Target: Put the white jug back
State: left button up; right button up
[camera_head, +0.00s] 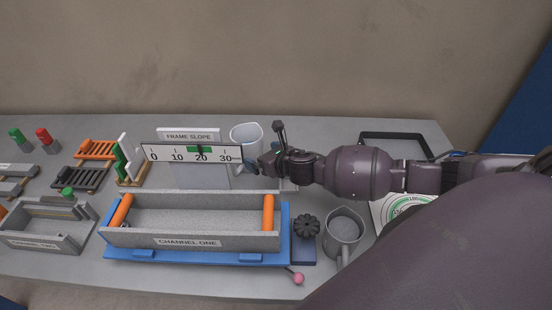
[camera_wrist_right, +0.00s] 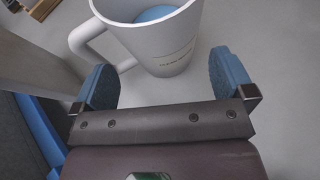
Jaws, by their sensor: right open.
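The white jug (camera_head: 246,131) stands on the grey table behind the channel, just right of the scale board. In the right wrist view the white jug (camera_wrist_right: 176,42) is upright, holds something blue, and has its handle on the left. My right gripper (camera_head: 252,165) reaches in from the right, close to the jug's near side. In the wrist view the right gripper (camera_wrist_right: 165,80) is open, one blue finger by the handle and the other to the right of the jug. Whether a finger touches the jug I cannot tell. My left gripper is not in view.
The scale board (camera_head: 190,153) stands left of the jug. The grey channel (camera_head: 190,213) on its blue base lies in front. A grey jug (camera_head: 343,230) stands at the right, near a black knob (camera_head: 307,227). A black frame (camera_head: 405,136) lies behind my right arm.

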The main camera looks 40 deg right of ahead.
jog(key=v, duration=0.6)
jog(key=shift+s, duration=0.15)
dwell(0.3)
